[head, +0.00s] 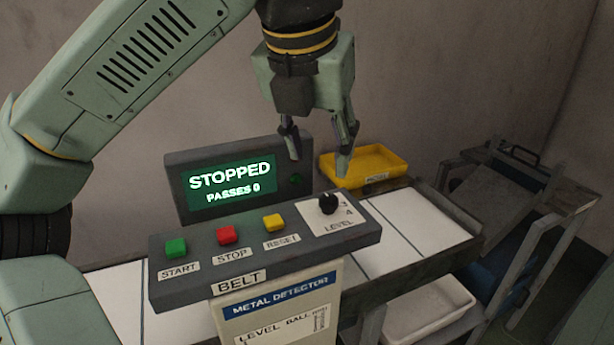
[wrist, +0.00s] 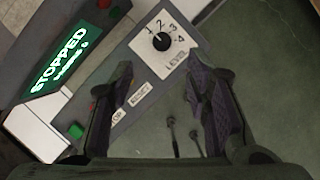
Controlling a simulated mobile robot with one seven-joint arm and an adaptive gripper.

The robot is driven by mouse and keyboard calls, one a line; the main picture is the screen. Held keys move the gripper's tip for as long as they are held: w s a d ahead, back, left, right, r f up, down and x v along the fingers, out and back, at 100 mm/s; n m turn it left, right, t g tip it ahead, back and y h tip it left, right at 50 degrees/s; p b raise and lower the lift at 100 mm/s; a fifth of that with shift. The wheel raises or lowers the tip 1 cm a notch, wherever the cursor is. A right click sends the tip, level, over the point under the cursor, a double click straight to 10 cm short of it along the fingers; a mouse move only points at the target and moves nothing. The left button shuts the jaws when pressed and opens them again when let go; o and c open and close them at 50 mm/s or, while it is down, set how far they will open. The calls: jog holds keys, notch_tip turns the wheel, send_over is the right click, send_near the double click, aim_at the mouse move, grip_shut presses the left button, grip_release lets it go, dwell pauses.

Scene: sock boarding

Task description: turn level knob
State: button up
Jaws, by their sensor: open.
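The level knob (head: 328,203) is a round black knob on a white plate at the right end of the dark grey control panel (head: 200,262). In the wrist view the knob (wrist: 161,41) has numbers around it and the word LEVEL beside it. A small light mark shows on the knob, but the number it points to is hard to tell. My gripper (head: 319,163) is open and empty, pointing down above and behind the knob, apart from it. In the wrist view the gripper (wrist: 157,72) shows its fingers spread, with the knob beyond the tips.
Green START (head: 176,248), red STOP (head: 227,235) and yellow RESET (head: 273,223) buttons line the panel. A display (head: 230,185) reads STOPPED, PASSES 0. Behind are the white belt (head: 412,228) and a yellow tray (head: 372,166). A dark cart (head: 500,190) stands at right.

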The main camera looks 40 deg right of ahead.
aim_at(328, 199)
jog(key=p+x, duration=0.2)
jog(key=x, duration=0.8)
jog(key=shift+s+d+f, duration=0.1)
jog(key=shift+f, duration=0.1)
jog(key=shift+c, duration=0.3)
grip_shut()
